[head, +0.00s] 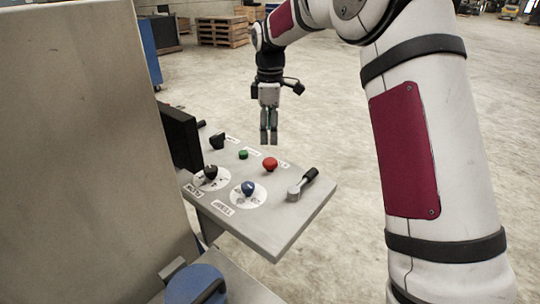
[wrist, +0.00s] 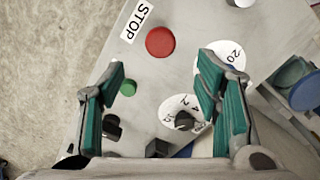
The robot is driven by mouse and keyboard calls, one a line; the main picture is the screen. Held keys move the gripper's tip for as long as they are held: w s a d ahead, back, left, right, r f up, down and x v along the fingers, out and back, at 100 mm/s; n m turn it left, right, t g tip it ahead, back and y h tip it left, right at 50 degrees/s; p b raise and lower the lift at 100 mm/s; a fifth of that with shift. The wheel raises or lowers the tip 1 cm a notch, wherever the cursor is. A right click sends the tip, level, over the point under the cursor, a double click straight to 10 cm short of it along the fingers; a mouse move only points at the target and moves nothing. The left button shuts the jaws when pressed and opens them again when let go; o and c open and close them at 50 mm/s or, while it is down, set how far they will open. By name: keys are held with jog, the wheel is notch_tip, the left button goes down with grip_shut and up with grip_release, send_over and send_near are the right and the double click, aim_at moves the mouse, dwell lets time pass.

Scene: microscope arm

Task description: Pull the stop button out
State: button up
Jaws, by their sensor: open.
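The red stop button (head: 270,164) stands on the grey control panel (head: 278,236). In the wrist view the red button (wrist: 160,42) lies beyond my fingertips, near the top middle, beside a white STOP label (wrist: 137,20). My gripper (head: 268,136) hangs above the panel's far edge, pointing down. In the wrist view its teal-padded fingers (wrist: 165,85) are wide apart with nothing between them but panel below. The button is clear of both fingers. Whether the button is pressed in or out I cannot tell.
A green button (head: 243,154), a black knob (head: 210,172), a blue knob (head: 248,188) and a lever with a black handle (head: 304,184) share the panel. A tall grey cabinet (head: 90,140) stands at the left. The floor beyond the panel is open.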

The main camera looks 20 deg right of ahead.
aim_at(270, 161)
notch_tip(270, 161, down, 9)
jog(key=shift+f, duration=0.15)
dwell(0.4)
grip_shut()
jog(key=shift+r, duration=0.85)
grip_release()
jog(key=shift+r, duration=0.1)
notch_tip(270, 161, up, 12)
